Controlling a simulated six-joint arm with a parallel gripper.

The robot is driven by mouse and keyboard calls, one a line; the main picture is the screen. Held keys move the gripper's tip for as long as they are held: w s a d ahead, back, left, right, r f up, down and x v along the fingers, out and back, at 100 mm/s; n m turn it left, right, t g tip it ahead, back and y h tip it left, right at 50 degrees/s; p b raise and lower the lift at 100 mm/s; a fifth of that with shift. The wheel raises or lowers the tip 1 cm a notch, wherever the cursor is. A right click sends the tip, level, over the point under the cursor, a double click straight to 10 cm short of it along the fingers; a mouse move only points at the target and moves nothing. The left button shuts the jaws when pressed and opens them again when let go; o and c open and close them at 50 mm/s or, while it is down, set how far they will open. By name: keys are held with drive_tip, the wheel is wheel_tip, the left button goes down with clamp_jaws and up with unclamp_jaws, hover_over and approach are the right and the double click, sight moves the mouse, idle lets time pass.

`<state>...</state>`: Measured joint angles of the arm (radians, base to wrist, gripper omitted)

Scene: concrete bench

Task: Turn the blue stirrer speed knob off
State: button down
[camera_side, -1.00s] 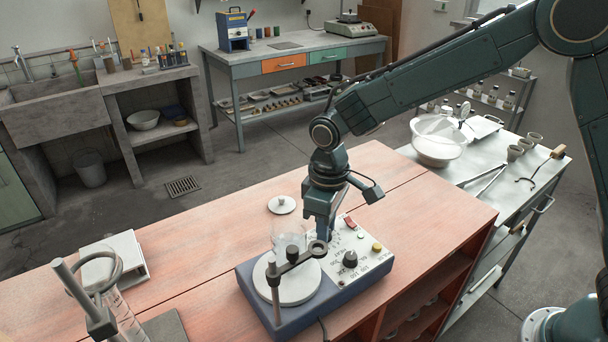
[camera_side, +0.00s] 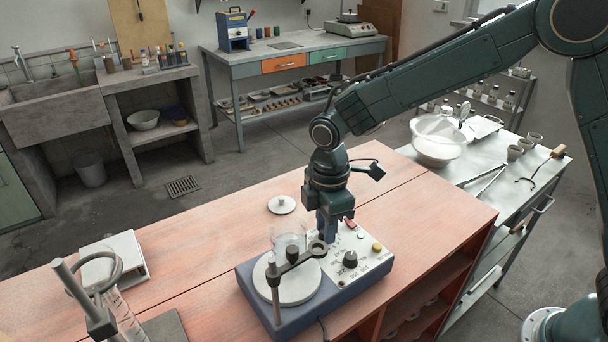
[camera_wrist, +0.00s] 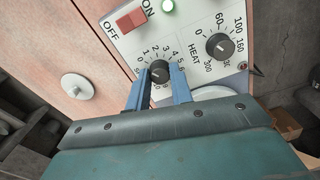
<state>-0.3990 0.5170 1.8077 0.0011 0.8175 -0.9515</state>
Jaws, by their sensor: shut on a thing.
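The stirrer (camera_side: 312,320) is a blue-bodied hotplate with a pale control panel on the bench. Its speed knob (camera_wrist: 159,72) is dark, inside a numbered dial, in the wrist view. My gripper (camera_wrist: 158,79) is shut on this knob, with one blue finger on each side. The knob's pointer is too small to read surely. In the side view my gripper (camera_side: 327,236) reaches down to the panel's far end and hides the knob. The separate HEAT knob (camera_wrist: 220,45) is black; it also shows in the side view (camera_side: 350,259).
A glass beaker (camera_side: 289,243) stands on the round plate (camera_side: 287,287), close beside my gripper, with a clamp arm (camera_side: 296,258) near it. A white lid (camera_side: 282,205) lies behind.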

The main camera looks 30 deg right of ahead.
drive_tip(key=shift+a+n, duration=0.1)
drive_tip(key=shift+n, duration=0.2)
drive_tip(key=c, duration=1.2)
unclamp_jaws()
drive_tip(key=shift+c, duration=0.2)
drive_tip(key=shift+r, duration=0.15)
wheel_tip(320, 180, up, 14)
drive_tip(key=shift+f, duration=0.2)
